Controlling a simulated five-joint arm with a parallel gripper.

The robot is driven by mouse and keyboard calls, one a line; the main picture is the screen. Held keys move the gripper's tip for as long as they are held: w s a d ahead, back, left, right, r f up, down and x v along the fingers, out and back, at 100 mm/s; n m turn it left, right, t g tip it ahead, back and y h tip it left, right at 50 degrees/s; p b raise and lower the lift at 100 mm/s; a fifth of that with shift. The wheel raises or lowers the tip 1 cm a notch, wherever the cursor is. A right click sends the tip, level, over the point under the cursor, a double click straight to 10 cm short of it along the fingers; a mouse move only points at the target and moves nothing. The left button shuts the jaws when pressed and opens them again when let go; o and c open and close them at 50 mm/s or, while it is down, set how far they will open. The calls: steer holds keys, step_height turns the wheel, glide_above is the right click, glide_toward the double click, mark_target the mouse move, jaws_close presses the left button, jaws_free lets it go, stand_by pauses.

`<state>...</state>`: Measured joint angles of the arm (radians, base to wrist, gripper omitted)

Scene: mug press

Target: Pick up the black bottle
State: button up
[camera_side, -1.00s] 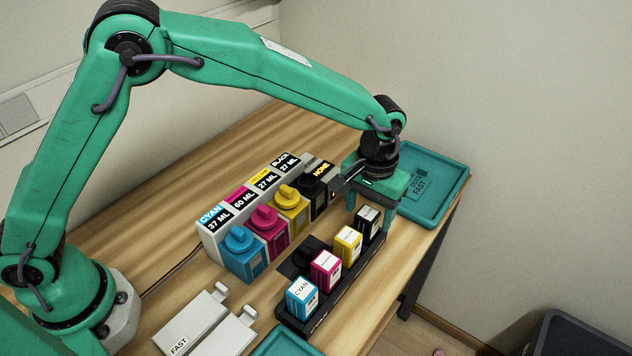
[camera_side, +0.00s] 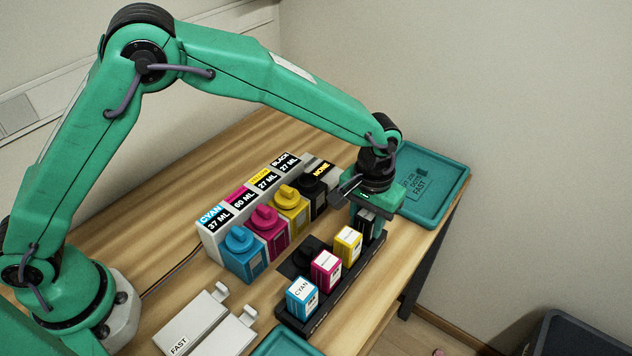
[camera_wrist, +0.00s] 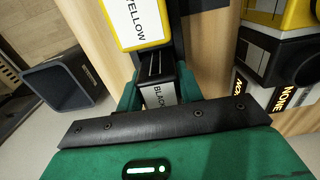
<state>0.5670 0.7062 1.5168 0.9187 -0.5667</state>
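The black bottle (camera_side: 366,222) stands at the far end of the black rack (camera_side: 318,322), mostly hidden behind my gripper in the side view. In the wrist view its white label reading BLACK (camera_wrist: 161,94) shows between the fingers. My gripper (camera_side: 366,230) is lowered over the bottle, with one green finger on each side of it. The fingers look open around it; I cannot tell whether they touch it. The bottle appears upright in the rack.
The yellow (camera_side: 347,245), magenta (camera_side: 325,270) and cyan (camera_side: 301,298) bottles stand in the same rack, yellow nearest my gripper. A row of dispensers with coloured knobs (camera_side: 265,220) stands to the left. A teal tray (camera_side: 440,205) lies to the right.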

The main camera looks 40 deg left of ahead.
steer(key=c, duration=0.4)
steer(key=shift+r, duration=0.1)
step_height(320, 180, up, 10)
steer(key=shift+f, duration=0.1)
stand_by(0.4)
stand_by(0.5)
steer(key=a+r+n, duration=0.1)
steer(key=a, duration=0.4)
steer(key=a+r+n, duration=0.1)
steer(key=a+n, duration=0.1)
steer(key=a, duration=0.3)
steer(key=a+r+n, duration=0.1)
steer(key=a, duration=0.4)
steer(key=shift+w+r+n, duration=0.3)
steer(key=shift+r, duration=0.05)
